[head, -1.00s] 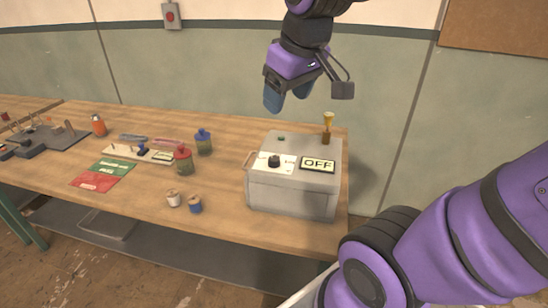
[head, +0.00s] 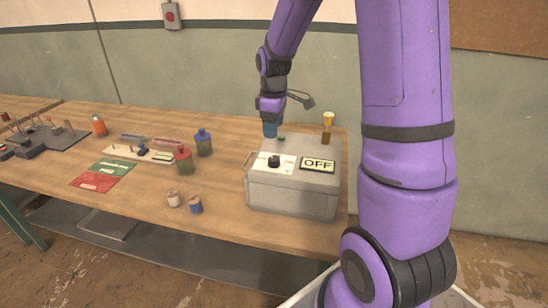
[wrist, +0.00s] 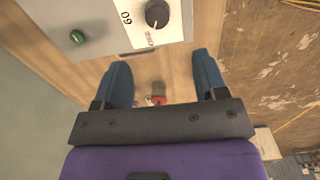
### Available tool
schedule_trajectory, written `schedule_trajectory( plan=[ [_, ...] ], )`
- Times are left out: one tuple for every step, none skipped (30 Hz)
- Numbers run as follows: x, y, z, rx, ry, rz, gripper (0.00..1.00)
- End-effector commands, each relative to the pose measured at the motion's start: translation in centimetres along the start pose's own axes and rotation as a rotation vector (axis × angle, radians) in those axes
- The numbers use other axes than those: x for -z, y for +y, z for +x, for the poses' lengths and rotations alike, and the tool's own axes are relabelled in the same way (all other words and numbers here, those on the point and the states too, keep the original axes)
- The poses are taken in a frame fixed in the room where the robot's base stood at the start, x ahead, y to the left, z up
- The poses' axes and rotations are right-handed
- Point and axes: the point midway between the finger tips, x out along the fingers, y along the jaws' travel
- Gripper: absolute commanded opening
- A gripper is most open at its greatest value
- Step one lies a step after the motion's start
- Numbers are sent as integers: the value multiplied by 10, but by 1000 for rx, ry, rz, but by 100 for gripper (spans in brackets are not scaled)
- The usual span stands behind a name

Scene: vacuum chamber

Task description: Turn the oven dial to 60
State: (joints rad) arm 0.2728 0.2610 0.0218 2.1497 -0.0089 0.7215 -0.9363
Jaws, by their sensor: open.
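The oven is a grey box (head: 290,196) on the bench's right end. Its black round dial (head: 274,161) sits on a white plate on top, beside a display (head: 317,164) reading OFF. In the wrist view the dial (wrist: 157,13), with a white pointer mark, is at the top edge, and a printed 60 (wrist: 126,17) is left of it. My gripper (head: 270,136) points down behind the dial in the head view. In the wrist view its blue fingers (wrist: 162,58) are spread with nothing held between them, and the dial lies beyond the tips.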

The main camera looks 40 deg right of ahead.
Motion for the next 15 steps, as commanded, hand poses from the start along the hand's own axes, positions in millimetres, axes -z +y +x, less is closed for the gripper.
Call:
schedule_trajectory(
  plan=[
    [0,3,5,4,-3,-7,66],
    [0,4,6,6,-4,-11,66],
    [0,5,9,8,-5,-15,66],
    [0,6,10,9,-6,-16,66],
    [0,6,12,9,-6,-17,66],
    [0,6,15,10,-7,-17,66],
    [0,5,18,10,-7,-17,66],
    [0,5,21,10,-7,-17,66],
    [0,5,27,11,-7,-17,66],
    [0,4,32,12,-8,-17,66],
    [0,4,36,12,-8,-17,66],
    [0,4,43,12,-8,-17,66],
    [0,4,49,12,-8,-16,66],
    [0,4,54,11,-8,-16,66],
    [0,4,62,11,-8,-16,66]
  ],
)
